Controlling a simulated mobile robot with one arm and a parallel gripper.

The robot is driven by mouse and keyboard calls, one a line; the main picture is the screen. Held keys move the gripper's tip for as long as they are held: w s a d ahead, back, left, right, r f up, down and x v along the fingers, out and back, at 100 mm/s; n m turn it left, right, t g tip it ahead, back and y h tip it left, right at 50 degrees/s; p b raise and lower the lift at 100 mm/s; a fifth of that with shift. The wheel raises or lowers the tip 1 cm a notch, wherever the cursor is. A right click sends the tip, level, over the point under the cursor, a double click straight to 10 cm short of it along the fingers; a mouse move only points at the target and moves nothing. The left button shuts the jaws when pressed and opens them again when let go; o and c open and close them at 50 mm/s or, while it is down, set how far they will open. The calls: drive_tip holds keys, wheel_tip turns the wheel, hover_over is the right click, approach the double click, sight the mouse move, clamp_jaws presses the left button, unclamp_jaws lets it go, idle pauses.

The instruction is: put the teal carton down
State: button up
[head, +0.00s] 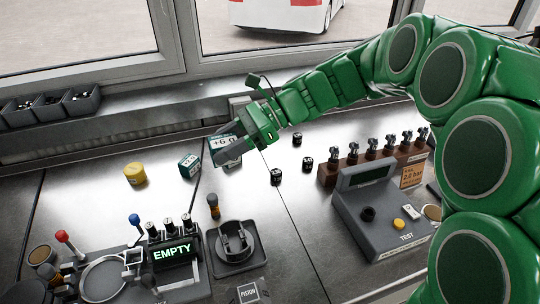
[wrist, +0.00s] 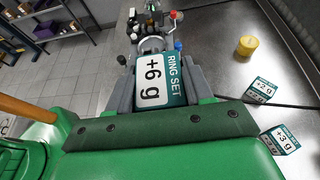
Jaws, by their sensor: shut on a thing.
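The teal carton (wrist: 160,82), with a white label reading "+6 g" and "RING SET", sits between the two grey fingers of my gripper (wrist: 162,90) in the wrist view. In the head view my gripper (head: 240,145) is shut on this carton (head: 221,143) over the back middle of the metal bench. The carton appears to be above the bench, but the gap below it is hard to judge. Another teal carton (head: 190,165) stands just left of it. The wrist view shows two other teal cartons, marked "+2 g" (wrist: 262,91) and "+3 g" (wrist: 281,140).
A yellow cylinder (head: 135,173) stands at the left. A fixture with an "EMPTY" display (head: 172,253) and a dark piston stand (head: 236,246) are in front. A grey test box (head: 385,212) is at the right. Small black parts (head: 276,176) stand mid-bench; bare metal surrounds them.

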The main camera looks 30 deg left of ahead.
drive_tip(key=w+a+m+t+y, duration=0.4)
drive_tip(key=w+a+m+t, duration=0.2)
drive_tip(key=w+a, duration=0.4)
drive_tip(key=w+a+m+t+h, duration=0.1)
drive_tip(key=w+a+m+t, duration=0.1)
drive_tip(key=w+m+t, duration=0.4)
drive_tip(key=w+a+m+t+h, duration=0.1)
drive_tip(key=w+a+m+t, duration=0.1)
drive_tip(key=w+m+t, duration=0.3)
drive_tip(key=shift+w+a+r+m+t+h, duration=0.25)
drive_tip(key=shift+w+r+m+t+h, duration=0.15)
drive_tip(key=shift+w+t, duration=0.6)
drive_tip(key=shift+w, duration=0.2)
